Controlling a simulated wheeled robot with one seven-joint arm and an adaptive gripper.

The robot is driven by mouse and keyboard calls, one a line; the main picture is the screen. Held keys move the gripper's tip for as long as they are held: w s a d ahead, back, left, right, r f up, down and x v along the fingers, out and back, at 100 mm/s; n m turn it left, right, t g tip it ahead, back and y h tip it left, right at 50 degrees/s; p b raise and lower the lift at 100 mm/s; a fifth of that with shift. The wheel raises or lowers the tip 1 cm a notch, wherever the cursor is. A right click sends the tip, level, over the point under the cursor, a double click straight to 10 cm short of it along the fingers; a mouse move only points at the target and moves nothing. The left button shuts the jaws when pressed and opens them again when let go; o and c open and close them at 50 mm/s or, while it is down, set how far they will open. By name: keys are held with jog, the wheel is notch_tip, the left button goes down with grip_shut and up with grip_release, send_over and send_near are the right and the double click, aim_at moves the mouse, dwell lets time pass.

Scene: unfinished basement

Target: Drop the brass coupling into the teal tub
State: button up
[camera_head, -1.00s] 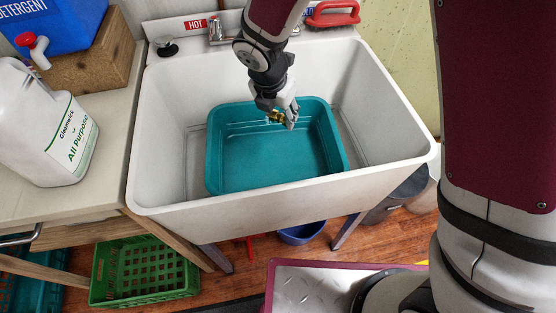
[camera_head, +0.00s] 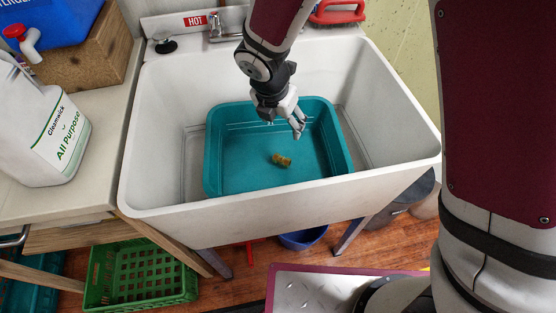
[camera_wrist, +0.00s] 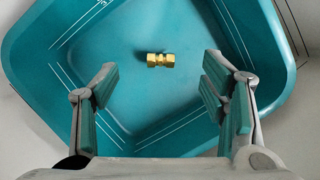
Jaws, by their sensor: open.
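The brass coupling (camera_head: 282,160) lies in the teal tub (camera_head: 225,178), on its floor near the middle. The tub sits inside the white sink. In the wrist view the coupling (camera_wrist: 160,60) lies beyond my fingertips, apart from them, on the floor of the tub (camera_wrist: 110,30). My gripper (camera_head: 297,122) is above the right part of the tub, pointing down. In the wrist view my gripper (camera_wrist: 160,85) has its two fingers spread wide, with nothing between them.
The white sink (camera_head: 160,120) surrounds the tub. A faucet (camera_head: 215,28) and a red-handled brush (camera_head: 338,12) are at its back. A counter on the left holds a white jug (camera_head: 45,135) and a wooden box (camera_head: 85,60). A green crate (camera_head: 140,272) is on the floor.

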jog(key=shift+r, duration=0.1)
jog(key=v, duration=1.2)
jog(key=s+d+r+m+g, duration=0.1)
jog(key=s+d+r+m, duration=0.3)
jog(key=d+m, duration=0.35)
jog(key=s+d+r+m, duration=0.45)
jog(key=d+m, duration=0.25)
jog(key=d, duration=0.2)
jog(key=s+d+r+m+y, duration=0.1)
jog(key=s+d+m, duration=0.3)
jog(key=s+m, duration=0.4)
jog(key=s+d+m, duration=0.3)
jog(key=s+m, duration=0.6)
notch_tip(320, 180, up, 16)
jog(key=t+p, duration=0.2)
jog(key=p, duration=1.2)
